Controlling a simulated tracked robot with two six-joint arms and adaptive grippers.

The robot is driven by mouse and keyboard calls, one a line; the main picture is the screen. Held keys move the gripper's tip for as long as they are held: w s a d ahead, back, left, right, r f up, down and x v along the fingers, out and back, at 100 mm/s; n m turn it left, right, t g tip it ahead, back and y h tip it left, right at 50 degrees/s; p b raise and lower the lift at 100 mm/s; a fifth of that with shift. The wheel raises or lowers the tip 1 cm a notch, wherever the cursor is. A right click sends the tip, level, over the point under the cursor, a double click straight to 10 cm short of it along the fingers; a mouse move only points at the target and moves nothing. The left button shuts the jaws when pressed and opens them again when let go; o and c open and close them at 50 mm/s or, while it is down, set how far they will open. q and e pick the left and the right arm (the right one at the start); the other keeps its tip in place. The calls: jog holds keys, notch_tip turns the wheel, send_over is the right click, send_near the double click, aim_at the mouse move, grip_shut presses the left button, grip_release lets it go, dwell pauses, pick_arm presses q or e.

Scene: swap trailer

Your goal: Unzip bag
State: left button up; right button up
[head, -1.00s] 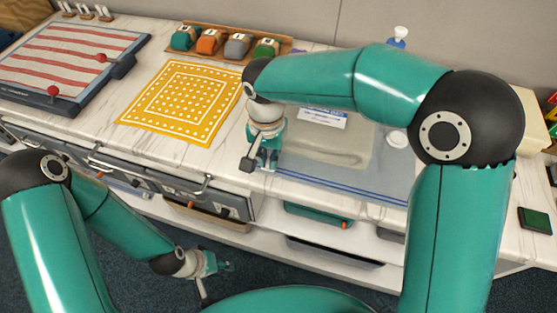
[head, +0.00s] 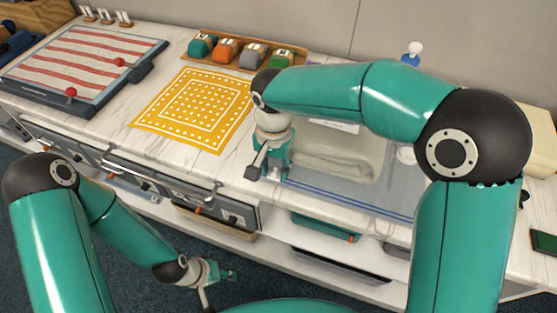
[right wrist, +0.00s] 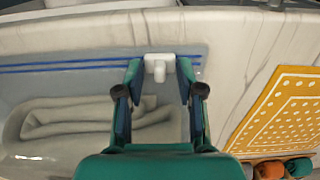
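The clear bag (head: 408,192) lies flat on the counter with a folded pale cloth inside. Blue zip lines run along its near edge and show in the right wrist view (right wrist: 60,66). A white slider (right wrist: 158,64) sits at the right end of these lines in that view. My right gripper (right wrist: 159,72) is open, with one finger on each side of the slider. Whether the fingertips touch it I cannot tell. In the head view my right gripper (head: 270,172) is at the bag's near left corner. My left gripper (head: 228,275) hangs low in front of the drawers; its finger opening is too small to tell.
A yellow dotted cloth (head: 195,108) lies left of the bag. A striped board (head: 78,62) with red knobs is further left. A wooden tray (head: 299,64) of several coloured items stands at the back. Drawers (head: 225,208) line the counter front.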

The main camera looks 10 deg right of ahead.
aim_at(275, 170)
pick_arm(q)
jog(key=shift+w, duration=0.1)
pick_arm(e)
notch_tip(275, 170, up, 12)
dwell(0.4)
jog(key=shift+f, duration=0.15)
